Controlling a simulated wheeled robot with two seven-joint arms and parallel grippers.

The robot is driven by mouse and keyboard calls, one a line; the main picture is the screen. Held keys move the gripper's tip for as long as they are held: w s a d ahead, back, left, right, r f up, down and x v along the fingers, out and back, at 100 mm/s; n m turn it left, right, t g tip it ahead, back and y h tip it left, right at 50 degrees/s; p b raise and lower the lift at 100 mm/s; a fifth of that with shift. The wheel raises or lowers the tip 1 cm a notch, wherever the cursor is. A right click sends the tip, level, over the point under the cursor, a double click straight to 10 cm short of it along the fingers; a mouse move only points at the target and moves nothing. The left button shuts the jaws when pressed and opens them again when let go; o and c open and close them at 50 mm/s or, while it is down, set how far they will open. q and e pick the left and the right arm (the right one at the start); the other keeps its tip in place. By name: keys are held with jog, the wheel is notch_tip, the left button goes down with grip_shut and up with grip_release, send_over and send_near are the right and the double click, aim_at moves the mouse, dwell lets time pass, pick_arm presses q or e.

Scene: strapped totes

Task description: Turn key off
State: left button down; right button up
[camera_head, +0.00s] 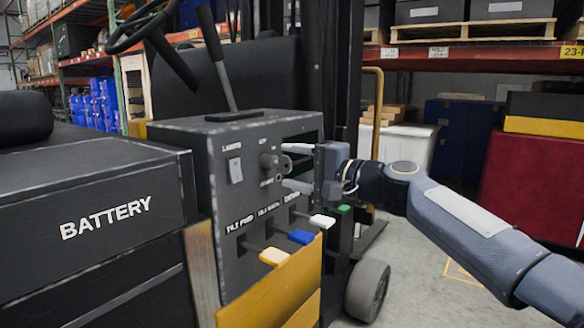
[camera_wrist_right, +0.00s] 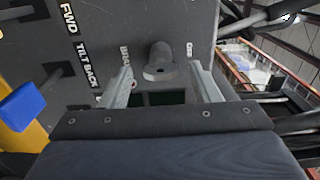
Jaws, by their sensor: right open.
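My right gripper (camera_head: 290,167) comes in from the right and is open, with one finger above the key's level and the other below. In the right wrist view the key (camera_wrist_right: 158,62) stands between the two fingers (camera_wrist_right: 161,82), a little beyond their tips, with a gap on both sides. I cannot tell whether either finger touches it. My left gripper is not in view.
A black battery box (camera_head: 90,215) stands at the left. Open floor lies at the lower right.

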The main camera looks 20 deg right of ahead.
jog(key=v, duration=0.7)
jog(key=s+a+f+n+g+h, duration=0.1)
jog(key=s+f+n+g+h, duration=0.3)
jog(key=s+f, duration=1.2)
jog(key=s+a+f+n+g+h, duration=0.1)
jog(key=s+f+n+g+h, duration=0.3)
jog(key=s+f, duration=1.15)
jog(key=w+r+p, duration=0.1)
jog(key=r+p, duration=1.1)
jog(key=p, duration=0.2)
jog(key=w+r+p, duration=0.2)
jog(key=r+p, duration=1.1)
jog(key=p, duration=0.1)
jog(key=shift+w+n+g+y, duration=0.25)
jog(key=shift+n+g+y, duration=0.05)
jog(key=shift+y, duration=0.1)
